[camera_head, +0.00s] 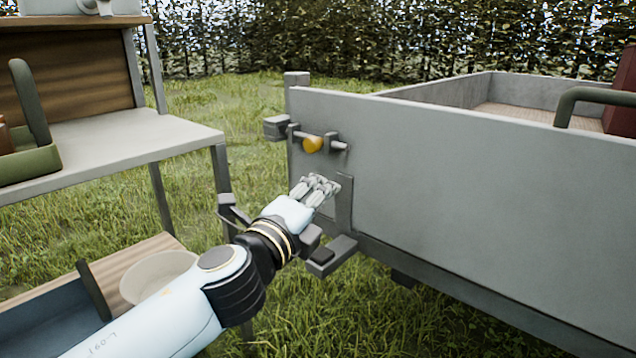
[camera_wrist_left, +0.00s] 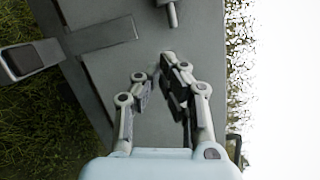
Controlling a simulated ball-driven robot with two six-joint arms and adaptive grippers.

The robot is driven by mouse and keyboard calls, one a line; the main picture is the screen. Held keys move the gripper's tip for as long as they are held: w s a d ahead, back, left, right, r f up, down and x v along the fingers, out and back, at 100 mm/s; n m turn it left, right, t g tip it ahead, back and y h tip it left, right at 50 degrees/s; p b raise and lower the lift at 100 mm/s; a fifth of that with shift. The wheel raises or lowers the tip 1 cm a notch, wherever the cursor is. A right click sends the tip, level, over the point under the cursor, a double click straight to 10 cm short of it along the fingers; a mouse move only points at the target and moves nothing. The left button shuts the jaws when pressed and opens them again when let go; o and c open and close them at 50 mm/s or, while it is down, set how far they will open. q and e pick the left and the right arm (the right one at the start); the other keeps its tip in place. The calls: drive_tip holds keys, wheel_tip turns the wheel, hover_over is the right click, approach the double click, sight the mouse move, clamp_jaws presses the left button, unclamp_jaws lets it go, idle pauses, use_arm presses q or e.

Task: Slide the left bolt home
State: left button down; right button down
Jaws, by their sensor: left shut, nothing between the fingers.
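The left bolt is a grey rod with an orange-yellow knob (camera_head: 313,144). It lies across the upper left corner of the grey trailer panel (camera_head: 470,180), in small brackets. A grey block (camera_head: 276,127) sits at the panel's edge, left of the bolt. I cannot tell how far the rod reaches into it. My left gripper (camera_head: 325,184) is shut and empty, just below the knob and in front of the panel, apart from the knob. In the left wrist view, my gripper's fingers (camera_wrist_left: 160,78) are over the panel. A grey rod end (camera_wrist_left: 172,14) shows above them; the knob is out of view.
A grey bracket (camera_head: 338,252) juts from the panel's lower left corner, close to my wrist. A grey table (camera_head: 120,140) with a green tray (camera_head: 30,163) stands at left. A pale bowl (camera_head: 155,275) sits on a lower shelf. Grass lies between table and trailer.

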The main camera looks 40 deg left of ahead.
sight(310, 141)
use_arm(q)
drive_tip(key=w+a+r+p, duration=0.1)
drive_tip(key=w+a, duration=0.4)
drive_tip(key=w, duration=0.3)
drive_tip(key=shift+r, duration=0.25)
use_arm(e)
drive_tip(key=shift+s+a+r, duration=0.3)
drive_tip(key=shift+s+r, duration=0.2)
drive_tip(key=shift+w, duration=0.2)
